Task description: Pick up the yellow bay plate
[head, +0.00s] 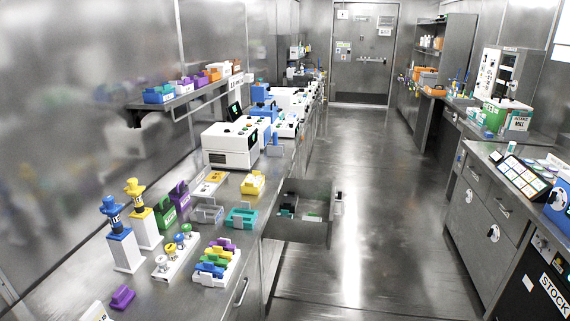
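I see two candidates for the yellow bay plate and cannot tell which it is. A yellow block-like piece (252,183) lies on the left counter (196,222), in front of a white instrument. Another small yellow piece (212,258) sits among purple, green and blue pieces in a white rack (221,278) near the counter's front edge. The pieces in the rack partly hide one another. My gripper is not in view.
A teal tray (241,218) and a grey clear box (207,213) stand between them. Blue and yellow knobbed posts (126,250) rise at the left. An open drawer (298,233) juts into the aisle. The aisle floor (365,215) is clear.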

